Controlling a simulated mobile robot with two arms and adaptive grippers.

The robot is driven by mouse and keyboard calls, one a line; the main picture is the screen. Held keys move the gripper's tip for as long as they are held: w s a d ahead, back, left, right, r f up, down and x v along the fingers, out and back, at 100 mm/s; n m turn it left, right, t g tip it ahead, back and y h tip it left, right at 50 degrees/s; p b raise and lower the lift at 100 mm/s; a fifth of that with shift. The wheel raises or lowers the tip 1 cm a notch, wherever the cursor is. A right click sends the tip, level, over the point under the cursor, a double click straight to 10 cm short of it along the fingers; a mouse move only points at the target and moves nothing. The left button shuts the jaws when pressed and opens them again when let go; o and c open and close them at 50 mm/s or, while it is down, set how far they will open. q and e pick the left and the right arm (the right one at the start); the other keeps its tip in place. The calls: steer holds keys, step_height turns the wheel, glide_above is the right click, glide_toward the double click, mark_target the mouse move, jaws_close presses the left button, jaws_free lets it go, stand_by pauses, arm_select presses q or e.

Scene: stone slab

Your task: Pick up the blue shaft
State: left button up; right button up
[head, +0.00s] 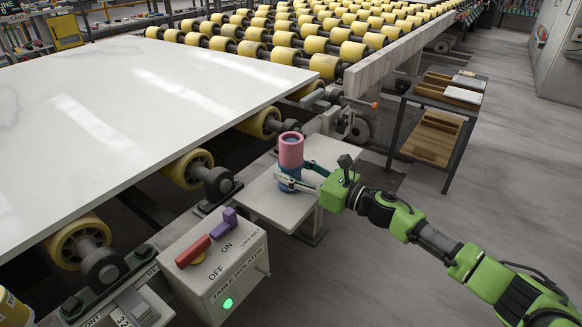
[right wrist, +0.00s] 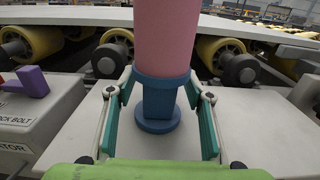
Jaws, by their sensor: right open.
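The blue shaft (head: 288,185) stands upright on a small grey plate (head: 262,200), with a pink cylinder (head: 291,150) on its upper part. In the right wrist view, the blue shaft (right wrist: 158,105) shows a wide collar under the pink cylinder (right wrist: 166,38), a narrower neck and a round foot on the plate. My right gripper (head: 296,176) reaches in from the right at the shaft. In the right wrist view its fingers (right wrist: 160,95) are open, one on each side of the shaft, with visible gaps to the neck. My left gripper is not in view.
A control box (head: 222,262) with red and purple handles and a green light stands left of the plate. A large white slab (head: 130,100) lies on yellow rollers behind. A shelf cart (head: 440,115) stands at the back right. The floor at right is clear.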

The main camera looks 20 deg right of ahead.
steer(key=shift+w+a, duration=0.1)
steer(key=shift+w, duration=0.05)
jaws_close()
steer(key=shift+r, duration=0.1)
steer(key=shift+r, duration=0.1)
